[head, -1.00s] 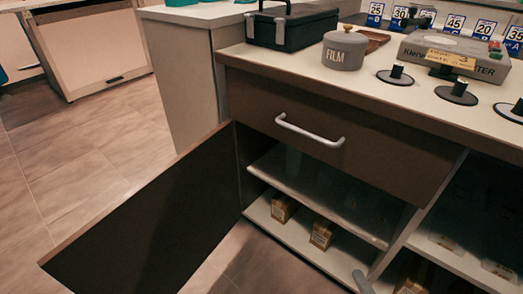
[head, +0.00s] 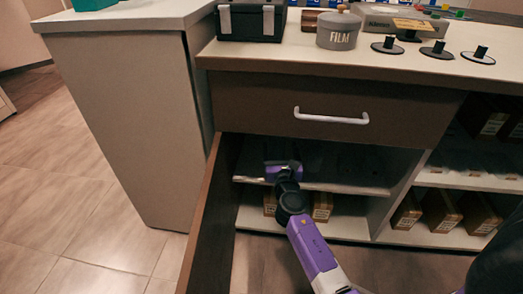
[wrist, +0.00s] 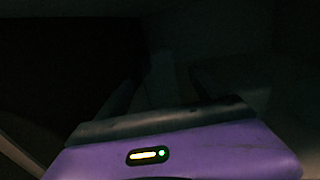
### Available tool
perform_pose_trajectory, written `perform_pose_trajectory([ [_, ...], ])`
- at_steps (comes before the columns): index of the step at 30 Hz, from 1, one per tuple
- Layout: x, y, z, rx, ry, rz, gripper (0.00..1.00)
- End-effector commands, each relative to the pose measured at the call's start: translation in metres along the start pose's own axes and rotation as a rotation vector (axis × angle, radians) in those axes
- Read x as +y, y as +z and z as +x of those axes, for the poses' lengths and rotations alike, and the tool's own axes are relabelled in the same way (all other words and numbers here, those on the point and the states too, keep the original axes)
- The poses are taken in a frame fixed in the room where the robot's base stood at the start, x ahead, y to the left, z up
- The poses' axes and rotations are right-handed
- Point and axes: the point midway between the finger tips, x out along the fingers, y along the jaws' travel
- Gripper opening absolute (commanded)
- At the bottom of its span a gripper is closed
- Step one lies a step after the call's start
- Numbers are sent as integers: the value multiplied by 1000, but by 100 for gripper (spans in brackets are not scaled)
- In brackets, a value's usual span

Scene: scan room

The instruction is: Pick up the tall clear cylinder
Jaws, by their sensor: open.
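I cannot make out the tall clear cylinder for certain. Faint clear shapes (head: 345,166) stand in shadow on the upper shelf (head: 350,188) of the open cabinet, just right of my gripper. My gripper (head: 281,166) is at the front of that shelf, under the drawer, and is open. I see nothing held in it. In the wrist view my purple gripper housing fills the bottom, and the space beyond is almost black, so nothing there can be told apart.
The open cabinet door (head: 205,225) stands left of my arm. The drawer (head: 335,112) with its white handle is shut above. Small brown boxes (head: 322,206) sit on the lower shelf. A film pot (head: 338,30) and black case (head: 251,22) stand on the counter.

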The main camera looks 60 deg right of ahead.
Motion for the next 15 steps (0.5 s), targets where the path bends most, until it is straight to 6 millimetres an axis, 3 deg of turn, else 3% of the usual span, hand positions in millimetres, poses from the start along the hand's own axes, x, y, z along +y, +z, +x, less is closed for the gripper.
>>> perform_pose_trajectory([
  [15, 3, -7, 59, -3, -1, 1, 79],
])
